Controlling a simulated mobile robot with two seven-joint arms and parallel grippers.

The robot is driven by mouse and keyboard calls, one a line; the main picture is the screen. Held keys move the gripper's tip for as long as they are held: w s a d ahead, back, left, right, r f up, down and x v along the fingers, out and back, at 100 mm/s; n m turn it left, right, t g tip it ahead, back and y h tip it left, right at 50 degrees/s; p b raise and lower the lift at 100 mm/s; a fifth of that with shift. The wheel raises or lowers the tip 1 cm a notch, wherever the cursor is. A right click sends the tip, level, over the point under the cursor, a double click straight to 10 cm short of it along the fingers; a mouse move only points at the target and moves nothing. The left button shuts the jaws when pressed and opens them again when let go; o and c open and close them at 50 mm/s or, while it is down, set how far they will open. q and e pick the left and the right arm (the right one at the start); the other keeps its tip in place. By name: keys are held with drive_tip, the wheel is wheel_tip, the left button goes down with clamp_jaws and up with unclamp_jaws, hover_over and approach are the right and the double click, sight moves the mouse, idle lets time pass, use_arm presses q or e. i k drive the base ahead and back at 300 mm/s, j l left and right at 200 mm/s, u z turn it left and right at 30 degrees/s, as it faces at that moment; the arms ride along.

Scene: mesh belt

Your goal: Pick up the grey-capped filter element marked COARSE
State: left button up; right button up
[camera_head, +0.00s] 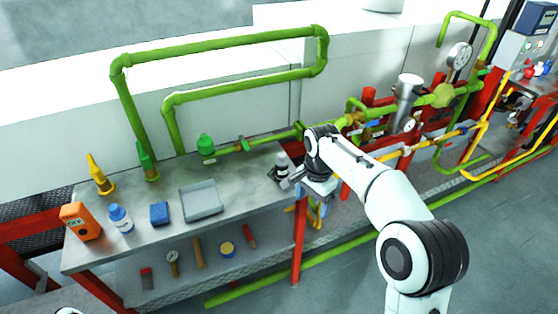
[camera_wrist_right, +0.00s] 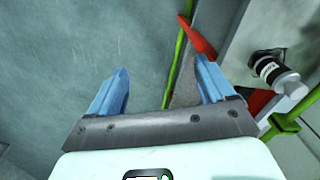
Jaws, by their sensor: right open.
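A filter element (camera_head: 281,164) with a dark body, white label band and grey cap stands at the right end of the grey workbench (camera_head: 240,172). In the right wrist view the filter element (camera_wrist_right: 270,70) is at the upper right, outside my fingers; its label lettering is too small to read. My right gripper (camera_head: 318,208) is open, just right of the filter element and past the bench end, fingers pointing down. In the right wrist view the blue fingers of my right gripper (camera_wrist_right: 162,78) are spread with nothing between them. My left gripper does not show.
On the bench are a grey tray (camera_head: 202,201), blue block (camera_head: 159,213), white bottle with a blue cap (camera_head: 121,219) and orange meter (camera_head: 80,221). Green pipes (camera_head: 240,78) rise behind. Tools lie on the lower shelf (camera_head: 215,266). A red leg (camera_head: 299,240) stands near my right gripper.

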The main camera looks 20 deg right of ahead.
sight(281, 162)
drive_tip(key=i, duration=0.85)
